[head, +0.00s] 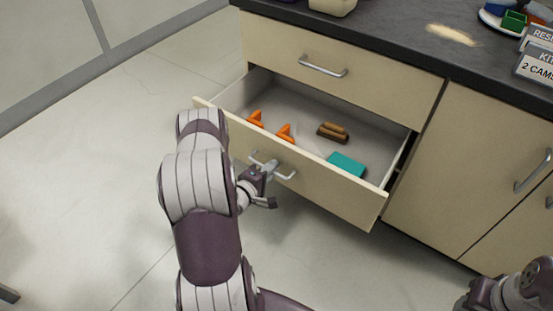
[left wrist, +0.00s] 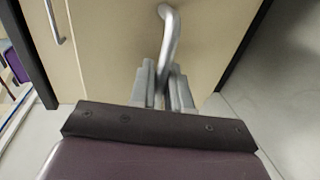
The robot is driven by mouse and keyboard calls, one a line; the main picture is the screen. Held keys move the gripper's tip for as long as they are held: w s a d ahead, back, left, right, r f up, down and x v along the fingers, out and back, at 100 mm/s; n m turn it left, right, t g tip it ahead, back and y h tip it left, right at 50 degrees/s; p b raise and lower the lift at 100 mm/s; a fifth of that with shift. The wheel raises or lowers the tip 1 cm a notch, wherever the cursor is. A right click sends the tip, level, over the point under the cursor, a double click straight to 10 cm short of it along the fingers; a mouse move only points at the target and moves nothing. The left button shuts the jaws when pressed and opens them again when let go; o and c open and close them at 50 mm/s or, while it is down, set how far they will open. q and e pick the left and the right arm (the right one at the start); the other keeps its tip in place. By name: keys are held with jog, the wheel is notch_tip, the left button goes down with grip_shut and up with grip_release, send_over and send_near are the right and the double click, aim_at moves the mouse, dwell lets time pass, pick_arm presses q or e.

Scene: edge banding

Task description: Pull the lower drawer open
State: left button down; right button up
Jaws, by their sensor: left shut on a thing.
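The lower drawer (head: 310,180) stands pulled out from the cabinet, its inside showing. It holds orange pieces (head: 285,132), a brown wooden item (head: 332,132) and a teal block (head: 346,164). My left gripper (head: 264,165) is at the front of this drawer, shut on its metal handle (head: 286,176). In the left wrist view the fingers (left wrist: 165,88) close around the handle bar (left wrist: 169,30). Part of the handle is hidden by the fingers. Part of my right arm shows at the bottom right of the head view; its fingertips cannot be made out.
The upper drawer (head: 345,90) is closed, with its own handle (head: 322,67). Cabinet doors (head: 470,170) to the right are closed. The dark countertop (head: 390,35) carries a bin, a plate with coloured pieces and label signs. The floor (head: 90,170) left of the drawer is clear.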

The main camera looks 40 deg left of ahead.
pick_arm(q)
jog(key=shift+f+v, duration=0.25)
jog(key=shift+v, duration=0.95)
pick_arm(e)
jog(key=shift+s+r, duration=0.35)
jog(key=shift+s, duration=0.15)
pick_arm(q)
jog(key=shift+s, duration=0.1)
jog(key=c, duration=1.3)
grip_release()
jog(key=shift+o, duration=0.2)
jog(key=shift+s+p, duration=0.1)
jog(key=shift+p, duration=0.2)
pick_arm(e)
jog(key=shift+r, duration=0.1)
pick_arm(q)
jog(key=p+v, duration=0.3)
jog(key=v, duration=0.9)
jog(key=shift+s+p, duration=0.2)
jog(key=shift+p, duration=0.15)
pick_arm(e)
notch_tip(320, 180, up, 4)
jog(key=shift+f, duration=0.15)
